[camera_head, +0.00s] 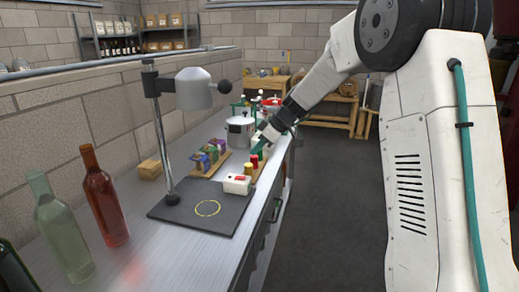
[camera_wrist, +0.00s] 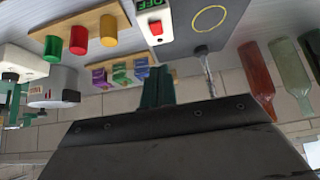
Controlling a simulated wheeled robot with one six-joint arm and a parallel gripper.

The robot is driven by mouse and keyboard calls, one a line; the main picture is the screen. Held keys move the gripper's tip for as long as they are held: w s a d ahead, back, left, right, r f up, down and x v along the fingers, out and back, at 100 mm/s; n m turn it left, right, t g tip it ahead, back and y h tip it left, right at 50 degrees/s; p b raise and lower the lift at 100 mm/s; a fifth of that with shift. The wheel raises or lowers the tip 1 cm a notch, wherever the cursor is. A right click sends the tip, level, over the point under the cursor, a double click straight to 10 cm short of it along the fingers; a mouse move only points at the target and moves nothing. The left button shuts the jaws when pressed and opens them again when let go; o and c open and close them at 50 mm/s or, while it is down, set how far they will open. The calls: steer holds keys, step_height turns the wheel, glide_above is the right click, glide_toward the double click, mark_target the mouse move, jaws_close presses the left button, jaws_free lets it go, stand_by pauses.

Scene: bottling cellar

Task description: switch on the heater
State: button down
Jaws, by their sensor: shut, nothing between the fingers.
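The heater has a grey head (camera_head: 196,90) on a metal post, above a dark base plate (camera_head: 166,212) with a yellow ring. A white switch box with a red rocker (camera_head: 238,184) sits at the plate's far right edge. In the wrist view the switch box (camera_wrist: 167,43) is at the top centre, cut off by the frame edge, with a green sign that is partly cut off. My gripper (camera_head: 257,144) is shut and empty, beyond the box and above the bench. Its teal fingers (camera_wrist: 158,88) show below the box in the wrist view, apart from it.
A wooden block with green, red and yellow pegs (camera_wrist: 78,28) stands near the switch box. Another rack holds small coloured pieces (camera_head: 205,161). A metal pot (camera_head: 240,130) stands behind. A red bottle (camera_head: 104,197) and a clear bottle (camera_head: 63,229) stand at the left. The floor at right is clear.

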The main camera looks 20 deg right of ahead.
glide_above(243, 177)
steer(key=s+d, duration=0.1)
step_height(243, 177, down, 5)
steer(key=shift+s+d+r, duration=0.1)
step_height(243, 177, down, 3)
steer(key=shift+f, duration=0.2)
steer(key=shift+d+f, duration=0.1)
steer(key=shift+f, duration=0.35)
steer(key=shift+s+d+f, duration=0.1)
steer(key=shift+s+f, duration=0.05)
steer(key=shift+f, duration=0.25)
steer(key=shift+r, duration=0.85)
